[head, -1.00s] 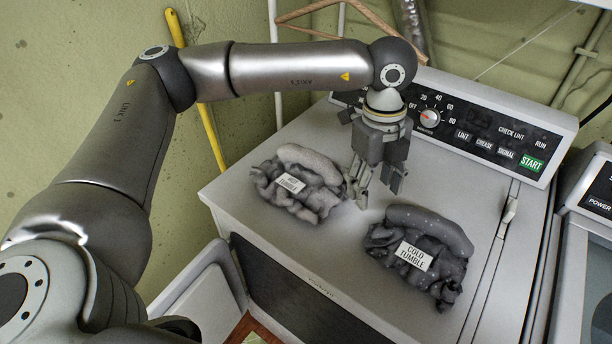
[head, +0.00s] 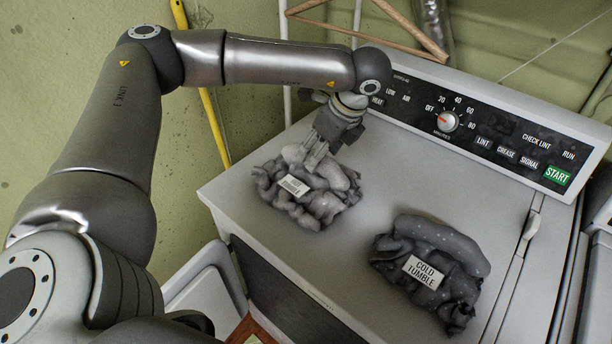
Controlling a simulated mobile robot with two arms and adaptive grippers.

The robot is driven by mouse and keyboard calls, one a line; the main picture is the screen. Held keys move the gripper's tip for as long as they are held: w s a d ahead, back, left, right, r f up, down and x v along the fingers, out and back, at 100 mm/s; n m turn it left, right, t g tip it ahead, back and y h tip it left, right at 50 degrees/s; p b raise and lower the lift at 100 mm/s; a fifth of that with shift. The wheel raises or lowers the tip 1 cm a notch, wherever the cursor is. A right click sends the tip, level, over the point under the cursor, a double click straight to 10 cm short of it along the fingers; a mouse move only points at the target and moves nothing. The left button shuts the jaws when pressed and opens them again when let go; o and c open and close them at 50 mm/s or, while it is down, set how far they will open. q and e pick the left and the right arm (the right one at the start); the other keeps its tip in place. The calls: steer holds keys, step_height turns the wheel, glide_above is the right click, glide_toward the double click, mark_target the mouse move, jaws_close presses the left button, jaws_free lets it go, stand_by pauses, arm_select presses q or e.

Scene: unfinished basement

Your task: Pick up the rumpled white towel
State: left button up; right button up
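No clearly white towel shows. A rumpled lighter grey cloth bundle (head: 325,205) lies on top of the dryer, with a small white label whose text I cannot read. A darker grey speckled bundle (head: 435,240) lies to its right, with a label reading "COLD TUMBLE". My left gripper (head: 313,160) points down at the back of the lighter bundle, its fingertips over or against it. I cannot tell whether they touch it or how far the fingers are apart. My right gripper is out of view.
The dryer top (head: 375,165) is clear between and behind the bundles. Its control panel (head: 480,125) rises along the back. A yellow pole (head: 207,110) leans at the left wall. The dryer's front edge drops off below the bundles.

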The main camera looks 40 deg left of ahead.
mark_target(306, 175)
arm_select(q)
steer(key=x, duration=0.3)
steer(key=shift+a+f+p, duration=0.1)
steer(key=shift+a+p, duration=0.05)
steer(key=shift+p, duration=0.2)
jaws_close()
